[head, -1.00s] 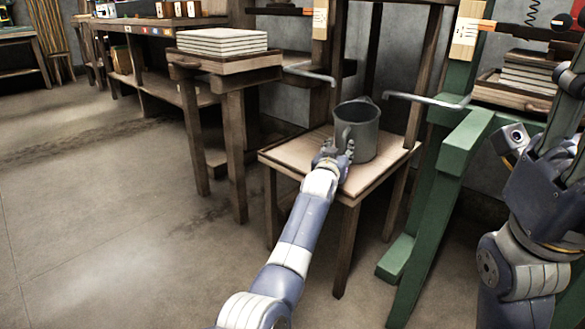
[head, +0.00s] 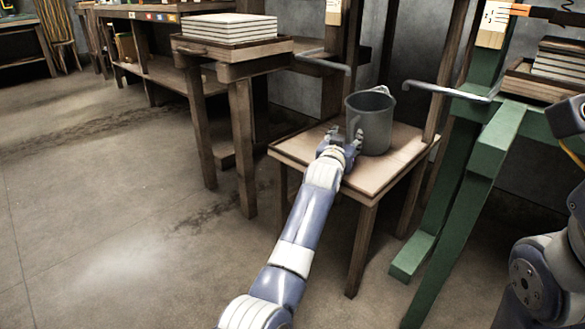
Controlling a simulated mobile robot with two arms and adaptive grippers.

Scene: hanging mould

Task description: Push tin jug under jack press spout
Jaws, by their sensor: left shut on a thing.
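The grey tin jug (head: 376,126) stands upright on a small wooden table (head: 398,167), toward its back. My left gripper (head: 349,142) is at the jug's near left side, shut on what looks like its handle; the fingers partly hide the contact. Two bent grey metal bars show above table height: one left of the jug (head: 325,62), one right of it (head: 447,91) by the green frame. I cannot tell which is the press spout. Neither is over the jug in this view.
A green wooden frame (head: 480,170) stands close to the table's right. A wooden bench (head: 238,68) with stacked pale slabs (head: 228,28) stands to the left. More slabs (head: 560,62) lie at the upper right. The floor (head: 110,200) at left is open.

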